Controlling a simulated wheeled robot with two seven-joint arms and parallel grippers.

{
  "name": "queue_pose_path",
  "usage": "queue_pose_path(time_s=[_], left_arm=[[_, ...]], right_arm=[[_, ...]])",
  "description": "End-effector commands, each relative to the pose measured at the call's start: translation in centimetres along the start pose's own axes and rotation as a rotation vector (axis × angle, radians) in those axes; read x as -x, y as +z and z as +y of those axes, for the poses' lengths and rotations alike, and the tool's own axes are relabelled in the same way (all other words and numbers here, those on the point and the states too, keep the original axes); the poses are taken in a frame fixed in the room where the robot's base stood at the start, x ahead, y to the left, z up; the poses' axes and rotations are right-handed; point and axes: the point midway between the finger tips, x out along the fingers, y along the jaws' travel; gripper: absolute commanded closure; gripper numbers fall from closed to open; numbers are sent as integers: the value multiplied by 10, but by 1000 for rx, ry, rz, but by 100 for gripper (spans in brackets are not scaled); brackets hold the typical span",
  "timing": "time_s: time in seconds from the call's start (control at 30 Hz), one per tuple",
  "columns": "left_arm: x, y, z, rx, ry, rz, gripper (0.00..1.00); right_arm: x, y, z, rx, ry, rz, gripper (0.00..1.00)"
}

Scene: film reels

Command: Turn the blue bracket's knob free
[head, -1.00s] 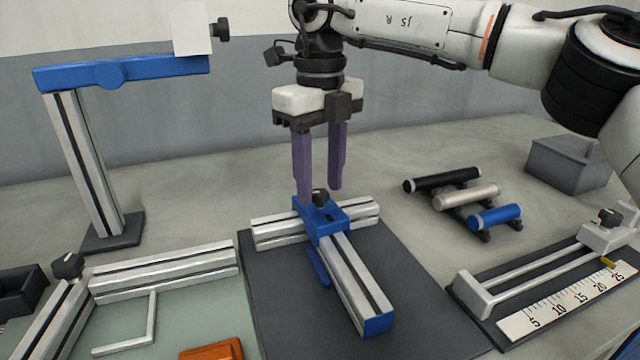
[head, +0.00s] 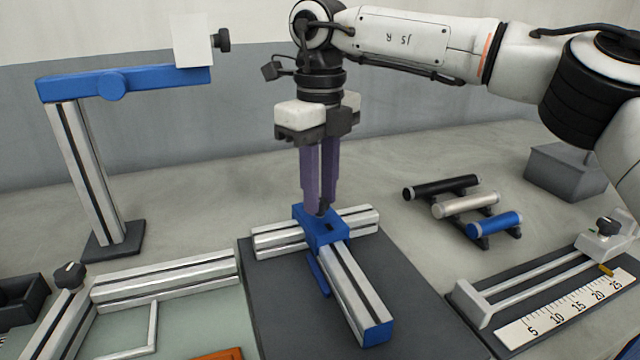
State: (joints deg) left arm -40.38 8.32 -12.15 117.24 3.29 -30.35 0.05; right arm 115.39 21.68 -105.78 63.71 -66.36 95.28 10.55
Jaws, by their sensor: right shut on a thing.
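The blue bracket (head: 322,229) sits where two silver rails cross on a dark grey mat (head: 268,320). Its black knob (head: 322,209) stands on top of it and is mostly hidden by the fingers. My right gripper (head: 321,207) points straight down over the bracket, its purple fingers shut on the knob. One rail (head: 354,290) runs toward the front and ends in a blue cap (head: 377,334). The other rail (head: 280,241) lies crosswise behind it. My left gripper is not in view.
A stand with a blue arm (head: 150,82) and its own black knob rises at the left. A corner frame of rails (head: 165,280) lies front left. Three rollers (head: 465,204) and a ruled slide (head: 560,310) are at the right. The table behind the bracket is clear.

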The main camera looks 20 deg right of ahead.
Motion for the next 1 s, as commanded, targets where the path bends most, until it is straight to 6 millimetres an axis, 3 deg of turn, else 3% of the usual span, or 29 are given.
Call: queue_pose_path(time_s=[0.63, 1.0], left_arm=[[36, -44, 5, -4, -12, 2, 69], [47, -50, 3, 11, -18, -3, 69]], right_arm=[[4, 0, 0, 564, 3, 2, 100], [2, 0, 0, 914, 2, 1, 100]])
